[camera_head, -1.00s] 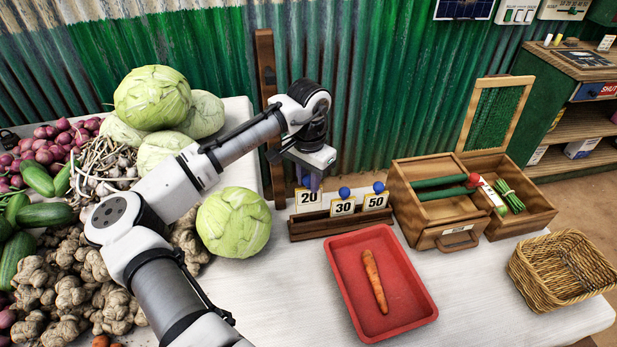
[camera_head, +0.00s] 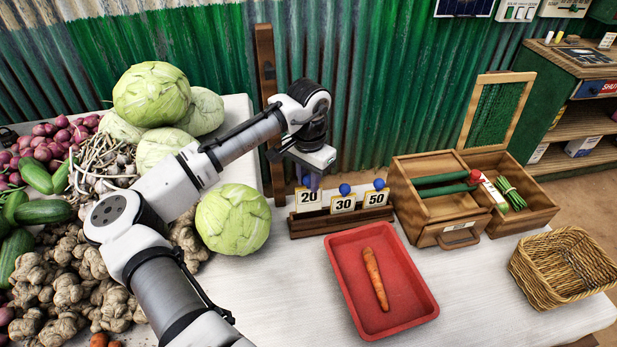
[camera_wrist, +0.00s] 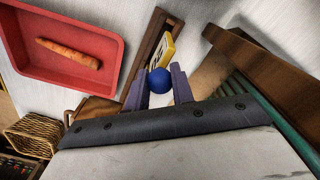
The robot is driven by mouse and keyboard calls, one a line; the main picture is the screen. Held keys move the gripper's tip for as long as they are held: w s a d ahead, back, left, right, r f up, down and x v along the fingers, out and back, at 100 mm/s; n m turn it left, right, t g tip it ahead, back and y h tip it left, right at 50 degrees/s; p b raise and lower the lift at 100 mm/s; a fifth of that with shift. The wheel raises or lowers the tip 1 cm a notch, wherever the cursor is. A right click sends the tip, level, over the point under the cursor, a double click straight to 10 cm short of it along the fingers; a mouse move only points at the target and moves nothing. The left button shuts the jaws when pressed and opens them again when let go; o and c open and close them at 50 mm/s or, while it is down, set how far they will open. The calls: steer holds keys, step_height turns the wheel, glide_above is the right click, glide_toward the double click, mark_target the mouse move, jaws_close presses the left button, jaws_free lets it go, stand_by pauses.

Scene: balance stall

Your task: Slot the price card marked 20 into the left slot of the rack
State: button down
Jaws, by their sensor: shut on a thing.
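The price card marked 20 (camera_head: 309,196) is upright at the left end of the wooden rack (camera_head: 340,223). My gripper (camera_head: 313,180) is above it, pointing down, and shut on its blue knob (camera_wrist: 158,80), which shows between the fingers in the wrist view. The card's lower edge is close to the rack's top; I cannot tell whether it is inside the left slot. The card marked 30 (camera_head: 343,204) stands in the middle of the rack and the card marked 50 (camera_head: 375,199) to its right, both with blue knobs.
A red tray (camera_head: 345,290) with a carrot (camera_head: 375,278) is in front of the rack. A wooden box (camera_head: 455,232) stands to the right, with a wicker basket (camera_head: 560,268) beyond. A cabbage (camera_head: 232,219) is close on the left. A wooden post (camera_head: 267,75) rises behind.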

steer(key=shift+f, duration=0.15)
steer(key=shift+f+b, duration=0.35)
steer(key=shift+f, duration=1)
steer(key=shift+r, duration=0.1)
